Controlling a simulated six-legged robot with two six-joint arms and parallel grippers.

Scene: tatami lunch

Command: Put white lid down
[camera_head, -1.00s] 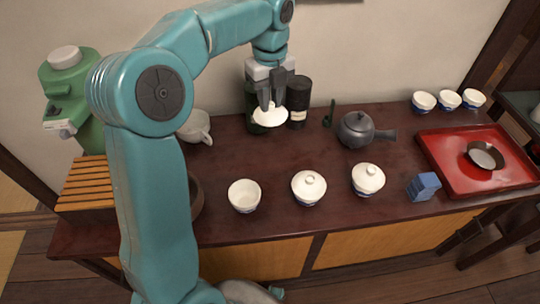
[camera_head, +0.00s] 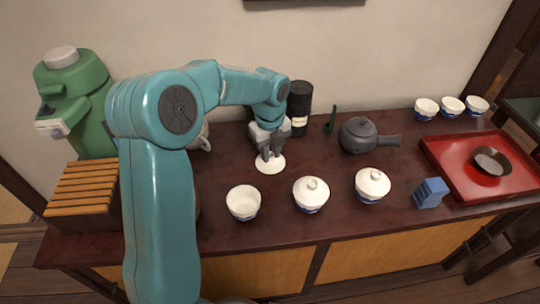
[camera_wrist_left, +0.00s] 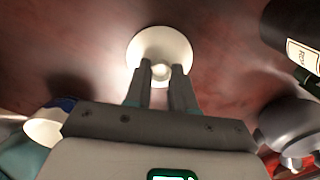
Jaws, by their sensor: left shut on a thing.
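The white lid (camera_head: 270,164) is a small round cover with a knob. My left gripper (camera_head: 270,152) is shut on its knob from above, and the lid is low over the dark wooden counter (camera_head: 330,163); I cannot tell whether it touches. In the left wrist view the lid (camera_wrist_left: 160,46) shows ahead between the fingertips of my gripper (camera_wrist_left: 161,74). An open white cup (camera_head: 243,203) stands in front of the lid, at the counter's front. My right gripper is not in view.
A dark teapot (camera_head: 358,136), a black canister (camera_head: 299,108), a blue block (camera_head: 431,193) and a red tray (camera_head: 450,168) are also on the counter. Bare counter lies between the lid and the teapot.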

